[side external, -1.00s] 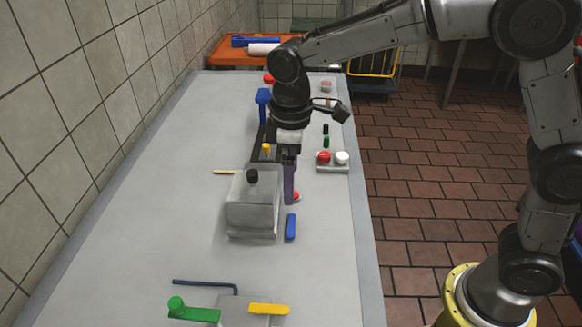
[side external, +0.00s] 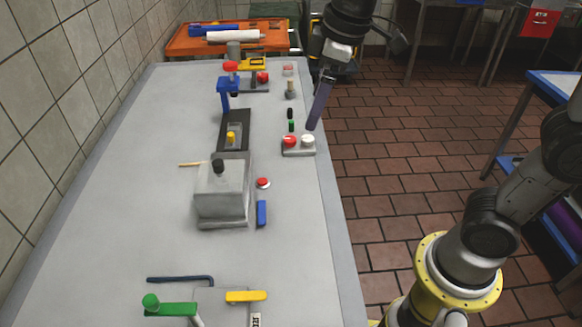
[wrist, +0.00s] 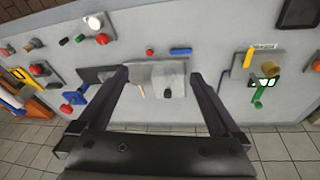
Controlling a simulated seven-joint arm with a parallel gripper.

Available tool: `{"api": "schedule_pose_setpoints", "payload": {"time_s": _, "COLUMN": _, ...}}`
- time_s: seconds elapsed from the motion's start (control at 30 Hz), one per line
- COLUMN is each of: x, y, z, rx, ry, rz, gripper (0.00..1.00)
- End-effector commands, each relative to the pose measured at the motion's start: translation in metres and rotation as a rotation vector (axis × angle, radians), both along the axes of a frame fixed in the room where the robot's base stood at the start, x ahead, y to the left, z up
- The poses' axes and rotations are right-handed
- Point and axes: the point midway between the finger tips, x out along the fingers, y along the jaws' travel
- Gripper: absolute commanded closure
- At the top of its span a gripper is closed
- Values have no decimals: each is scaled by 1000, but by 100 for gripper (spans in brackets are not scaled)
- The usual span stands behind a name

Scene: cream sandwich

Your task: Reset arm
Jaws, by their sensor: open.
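My gripper (side external: 318,105) is raised in the side external view, near the table's right edge and apart from everything on it. In the wrist view my gripper (wrist: 165,80) shows two dark fingers spread wide with nothing between them touching. The grey metal box with a black knob (side external: 222,190) stands on the table (side external: 120,215) and shows between the fingers in the wrist view (wrist: 172,82). My arm reaches up out of the side external view, so its upper links are hidden.
A box with red and white buttons (side external: 298,146) sits below my gripper. A blue press-like device (side external: 228,90), a red button (side external: 263,183), a blue block (side external: 261,213), and green (side external: 170,308) and yellow (side external: 246,296) levers stand on the table. An orange cart (side external: 190,42) is behind.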

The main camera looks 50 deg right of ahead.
Motion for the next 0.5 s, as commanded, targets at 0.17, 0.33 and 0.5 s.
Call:
{"api": "schedule_pose_setpoints", "payload": {"time_s": 0.17, "x": -67, "y": -38, "z": 11, "rx": 41, "ry": -115, "rz": -164, "gripper": 0}}
{"api": "schedule_pose_setpoints", "payload": {"time_s": 0.33, "x": -124, "y": -58, "z": -7, "rx": 83, "ry": -201, "rz": -324, "gripper": 0}}
{"api": "schedule_pose_setpoints", "payload": {"time_s": 0.5, "x": -158, "y": -64, "z": -40, "rx": 122, "ry": -229, "rz": -444, "gripper": 0}}
